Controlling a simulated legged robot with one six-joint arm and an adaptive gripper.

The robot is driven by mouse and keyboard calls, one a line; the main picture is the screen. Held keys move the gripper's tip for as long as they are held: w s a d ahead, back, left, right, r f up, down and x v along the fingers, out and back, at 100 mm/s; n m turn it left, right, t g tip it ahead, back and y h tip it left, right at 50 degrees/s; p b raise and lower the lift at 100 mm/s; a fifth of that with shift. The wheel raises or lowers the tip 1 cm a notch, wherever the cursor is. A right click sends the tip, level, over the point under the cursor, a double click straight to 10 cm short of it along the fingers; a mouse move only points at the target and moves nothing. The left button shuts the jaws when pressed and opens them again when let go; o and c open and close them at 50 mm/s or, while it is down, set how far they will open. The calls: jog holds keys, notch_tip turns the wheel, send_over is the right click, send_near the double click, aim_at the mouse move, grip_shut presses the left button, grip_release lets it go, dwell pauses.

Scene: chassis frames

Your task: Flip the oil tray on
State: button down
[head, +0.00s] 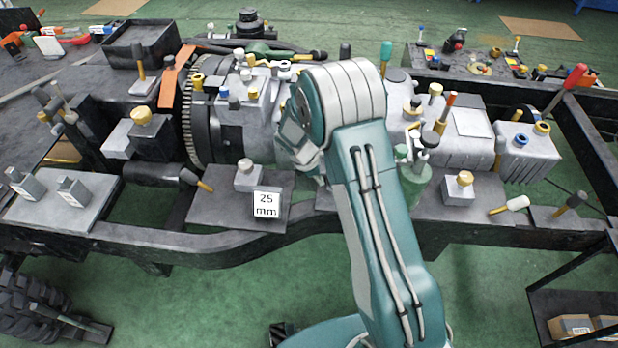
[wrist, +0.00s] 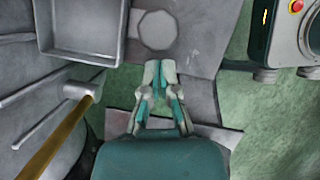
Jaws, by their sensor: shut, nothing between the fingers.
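A shallow, open grey tray (wrist: 122,40), possibly the oil tray, shows at the upper left of the wrist view and looks empty. A dark open tray (head: 140,45) sits at the back left of the chassis in the head view. I cannot tell whether they are the same tray or which is the oil tray. My gripper (wrist: 160,68) is shut and empty in the wrist view, just right of and below the grey tray's corner, apart from it in the picture. In the head view my own arm hides the gripper. No clear switch shows on either tray.
A yellow-handled hammer (wrist: 62,127) lies left of my gripper. A dark box with a red button (wrist: 296,6) is at the upper right. In the head view, a "25 mm" card (head: 266,205) and several tools crowd the chassis frame. Green floor (head: 230,290) in front is open.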

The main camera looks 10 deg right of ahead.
jog(key=shift+d, duration=0.1)
jog(key=s+d, duration=0.1)
jog(key=d, duration=0.2)
jog(key=s+d, duration=0.1)
jog(key=d, duration=0.2)
jog(key=s+d, duration=0.1)
jog(key=d, duration=0.2)
jog(key=shift+d, duration=0.4)
jog(key=shift+a, duration=0.15)
